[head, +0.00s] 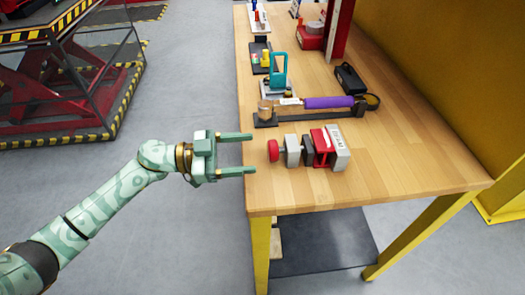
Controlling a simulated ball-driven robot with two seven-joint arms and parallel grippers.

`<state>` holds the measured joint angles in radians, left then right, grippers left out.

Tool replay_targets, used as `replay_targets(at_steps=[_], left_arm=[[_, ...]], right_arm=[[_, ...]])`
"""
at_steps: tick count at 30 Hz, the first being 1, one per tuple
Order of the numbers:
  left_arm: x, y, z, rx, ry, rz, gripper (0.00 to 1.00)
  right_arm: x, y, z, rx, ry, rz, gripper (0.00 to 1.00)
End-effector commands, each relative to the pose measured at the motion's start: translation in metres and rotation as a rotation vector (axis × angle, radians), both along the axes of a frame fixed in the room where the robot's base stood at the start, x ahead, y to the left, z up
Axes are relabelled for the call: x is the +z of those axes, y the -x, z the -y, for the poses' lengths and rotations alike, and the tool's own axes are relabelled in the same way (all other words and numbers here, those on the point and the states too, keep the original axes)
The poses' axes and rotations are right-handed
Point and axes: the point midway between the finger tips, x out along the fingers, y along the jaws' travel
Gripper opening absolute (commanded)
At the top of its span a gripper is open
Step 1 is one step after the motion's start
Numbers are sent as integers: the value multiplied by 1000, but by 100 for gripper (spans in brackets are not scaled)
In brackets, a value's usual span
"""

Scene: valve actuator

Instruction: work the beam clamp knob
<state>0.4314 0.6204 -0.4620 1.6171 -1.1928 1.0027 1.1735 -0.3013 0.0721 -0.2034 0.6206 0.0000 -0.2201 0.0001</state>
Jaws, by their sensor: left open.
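The beam clamp (315,149) lies near the front of the wooden table, with grey blocks and a red part. Its round red knob (273,150) sticks out at the left end, facing my gripper. My left gripper (252,153) is open and empty, its two green fingers pointing right, over or beside the table's left edge. The fingertips are just left of the knob, one above and one below its level in the picture, with a small gap to it. My right gripper is not in view.
Behind the clamp lies a tool with a purple handle (329,103). A teal-handled device (279,70) and a black box (350,78) stand farther back. The table (400,160) is bare right of the clamp. A yellow panel (450,60) borders the right side.

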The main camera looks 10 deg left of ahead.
Motion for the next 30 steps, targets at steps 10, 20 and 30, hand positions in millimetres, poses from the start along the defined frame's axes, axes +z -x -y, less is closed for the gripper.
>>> replay_targets(at_steps=[10, 20, 30], left_arm=[[-1, -14, 43, 2, 1, -1, 67], [0, -15, 45, 2, 1, -1, 56], [1, -15, 44, 1, -15, 44, 23]], right_arm=[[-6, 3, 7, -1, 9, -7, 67], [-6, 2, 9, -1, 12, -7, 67], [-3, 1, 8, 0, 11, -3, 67]])
